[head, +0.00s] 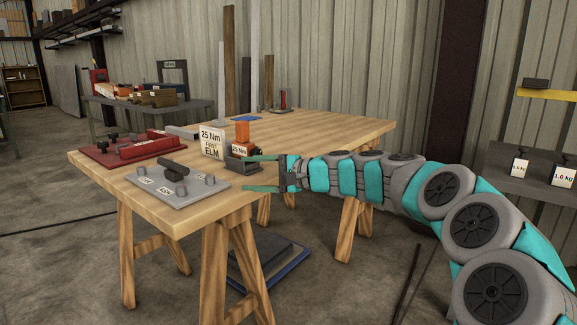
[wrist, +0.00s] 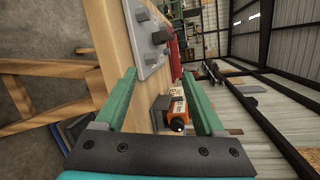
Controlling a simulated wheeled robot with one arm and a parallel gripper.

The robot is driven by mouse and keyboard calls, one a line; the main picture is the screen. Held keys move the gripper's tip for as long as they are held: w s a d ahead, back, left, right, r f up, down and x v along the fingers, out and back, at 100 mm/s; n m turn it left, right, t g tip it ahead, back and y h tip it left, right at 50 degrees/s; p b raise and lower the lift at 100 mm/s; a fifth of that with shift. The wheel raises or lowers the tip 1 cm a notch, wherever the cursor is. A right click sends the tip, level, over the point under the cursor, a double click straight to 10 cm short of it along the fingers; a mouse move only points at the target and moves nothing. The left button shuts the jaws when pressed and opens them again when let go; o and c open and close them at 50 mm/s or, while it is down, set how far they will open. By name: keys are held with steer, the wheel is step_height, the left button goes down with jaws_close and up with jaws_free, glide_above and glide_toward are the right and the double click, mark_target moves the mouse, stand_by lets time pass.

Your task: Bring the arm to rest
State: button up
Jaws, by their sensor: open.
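My gripper (head: 262,173) is at the end of my grey and teal arm, which reaches in from the right to the near right edge of the wooden table (head: 310,128). Its two green fingers are apart with nothing held between them. In the wrist view my gripper (wrist: 165,95) also shows open. An orange tool (head: 242,131) with a 25 Nm label stands in a dark holder (head: 243,160) just beyond the fingers. The orange tool also shows in the wrist view (wrist: 177,113). Whether the fingers touch the holder I cannot tell.
A grey plate (head: 178,186) with a dark bar and pegs lies at the table's near edge. A red plate (head: 125,149) lies behind it, beside a 25 Nm ELM sign (head: 212,142). A shelf with weights (head: 520,168) stands at right. The table's right part is mostly clear.

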steer(key=s+d+f+n+g+h, duration=0.1)
steer(key=s+f+n+g+h, duration=0.3)
steer(key=s, duration=0.8)
steer(key=s+f+n+g+h, duration=0.1)
steer(key=s+f+n, duration=0.2)
steer(key=s+f, duration=0.55)
steer(key=s+d+f+g+h, duration=0.1)
steer(key=s+d+f+h, duration=0.2)
steer(key=s+d, duration=0.4)
steer(key=s+d+f+g+h, duration=0.1)
steer(key=s+d+f+h, duration=0.2)
steer(key=s+d, duration=0.5)
steer(key=s+d+f+n+g+h, duration=0.1)
steer(key=s+d+f+h, duration=0.2)
steer(key=s+d+f, duration=0.2)
steer(key=s+d, duration=0.3)
steer(key=s, duration=0.4)
steer(key=shift+s+f+h, duration=0.25)
steer(key=shift+f+h, duration=0.05)
